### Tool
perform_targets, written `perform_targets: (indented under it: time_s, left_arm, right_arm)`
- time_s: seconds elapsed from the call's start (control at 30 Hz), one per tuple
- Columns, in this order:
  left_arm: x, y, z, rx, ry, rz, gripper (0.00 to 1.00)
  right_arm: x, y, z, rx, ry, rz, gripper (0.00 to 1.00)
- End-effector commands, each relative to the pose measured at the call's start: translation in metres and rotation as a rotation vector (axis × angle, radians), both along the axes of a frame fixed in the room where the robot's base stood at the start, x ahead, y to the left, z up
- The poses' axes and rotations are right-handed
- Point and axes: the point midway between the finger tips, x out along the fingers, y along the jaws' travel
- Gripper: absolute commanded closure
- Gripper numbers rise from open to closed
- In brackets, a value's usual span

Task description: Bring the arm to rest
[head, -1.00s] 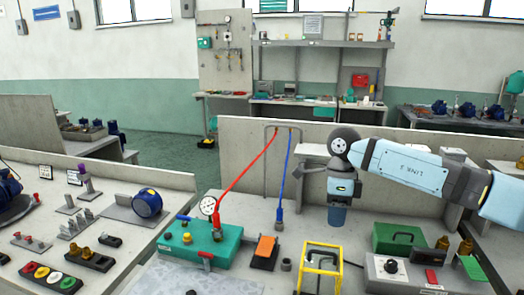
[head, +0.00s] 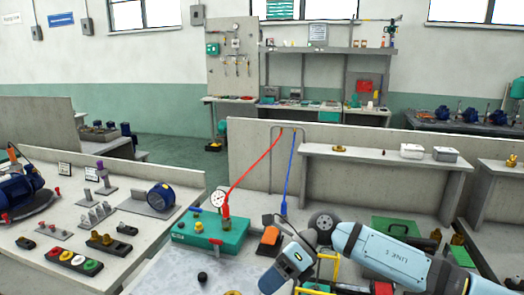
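My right arm (head: 385,258), pale blue, comes in from the right, low over the bench. Its dark wrist joint (head: 322,222) is beside the yellow frame. My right gripper (head: 272,281) points down and to the left, in front of the orange-topped block (head: 269,240) and right of the green pump box (head: 207,234). Its fingers cannot be made out, and I see nothing held in it. The arm partly hides the yellow frame (head: 335,268) and the orange block. My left gripper is not in view.
A red hose (head: 254,166) and a blue hose (head: 288,172) rise behind the green box, near a gauge (head: 217,198). A raised shelf (head: 375,159) carries a brass part (head: 340,149) and pale boxes (head: 412,151). A green case (head: 400,227) stands behind the arm. The left bench holds a blue motor (head: 160,197).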

Motion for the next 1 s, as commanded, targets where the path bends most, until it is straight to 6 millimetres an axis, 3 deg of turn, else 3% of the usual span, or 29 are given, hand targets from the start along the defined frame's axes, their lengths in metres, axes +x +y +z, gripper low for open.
perform_targets:
  time_s: [0.03, 0.1, 0.2, 0.37, 0.57, 0.73, 0.87, 1.0]
  left_arm:
    - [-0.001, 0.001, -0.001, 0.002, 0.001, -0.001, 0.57]
    - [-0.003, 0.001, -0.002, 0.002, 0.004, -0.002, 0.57]
    - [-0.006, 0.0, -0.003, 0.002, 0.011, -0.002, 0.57]
    - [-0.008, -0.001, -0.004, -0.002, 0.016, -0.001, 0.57]
    - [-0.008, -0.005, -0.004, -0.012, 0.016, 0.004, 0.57]
    - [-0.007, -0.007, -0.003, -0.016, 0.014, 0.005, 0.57]
    - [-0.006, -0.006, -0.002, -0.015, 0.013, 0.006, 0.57]
    - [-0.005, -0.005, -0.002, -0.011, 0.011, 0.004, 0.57]
  right_arm:
    - [-0.016, 0.018, -0.005, 0.103, 0.085, -0.041, 0.62]
    - [-0.031, 0.036, -0.003, 0.244, 0.206, -0.122, 0.62]
    - [-0.043, 0.051, 0.003, 0.428, 0.391, -0.254, 0.62]
    - [-0.048, 0.052, 0.004, 0.678, 0.716, -0.5, 0.62]
    - [-0.04, 0.016, -0.027, 0.908, 1.157, -0.865, 0.62]
    - [-0.047, -0.035, -0.086, 1.027, 1.542, -1.208, 0.62]
    - [-0.072, -0.078, -0.147, 1.066, 1.833, -1.484, 0.62]
    - [-0.111, -0.115, -0.202, 1.062, 2.085, -1.73, 0.62]
